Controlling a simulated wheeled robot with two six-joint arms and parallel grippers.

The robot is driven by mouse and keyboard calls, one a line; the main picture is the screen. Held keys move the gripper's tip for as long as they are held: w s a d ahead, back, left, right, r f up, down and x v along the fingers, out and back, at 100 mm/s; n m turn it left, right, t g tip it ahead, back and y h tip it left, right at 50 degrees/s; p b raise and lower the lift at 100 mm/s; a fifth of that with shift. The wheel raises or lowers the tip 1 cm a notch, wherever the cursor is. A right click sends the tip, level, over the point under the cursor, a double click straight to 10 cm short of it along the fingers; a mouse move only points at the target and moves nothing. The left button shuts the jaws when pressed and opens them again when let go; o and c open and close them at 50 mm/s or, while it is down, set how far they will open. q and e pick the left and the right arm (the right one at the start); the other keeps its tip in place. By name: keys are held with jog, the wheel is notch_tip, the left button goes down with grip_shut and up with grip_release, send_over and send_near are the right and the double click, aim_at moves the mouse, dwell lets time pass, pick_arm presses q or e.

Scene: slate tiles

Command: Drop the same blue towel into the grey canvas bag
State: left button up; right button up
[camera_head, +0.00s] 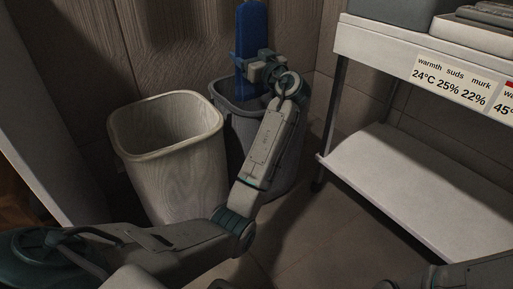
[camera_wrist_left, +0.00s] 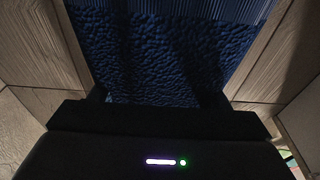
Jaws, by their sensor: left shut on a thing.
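The blue towel (camera_head: 253,45) hangs upright as a long narrow strip in my left gripper (camera_head: 262,68). My left gripper is shut on it, above the grey canvas bag (camera_head: 238,133). The bag is an open grey container against the back wall, partly hidden behind my left arm. In the left wrist view the towel (camera_wrist_left: 160,55) fills the space ahead of the gripper, with a textured blue surface. My right gripper is not in view.
A pale, wood-grained open bin (camera_head: 168,150) stands just left of the grey bag. A white shelf unit (camera_head: 420,185) is at the right, with a label strip (camera_head: 455,82) and grey items (camera_head: 478,28) on top. Tiled floor shows between bag and shelf.

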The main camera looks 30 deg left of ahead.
pick_arm(q)
jog(key=shift+f, duration=0.75)
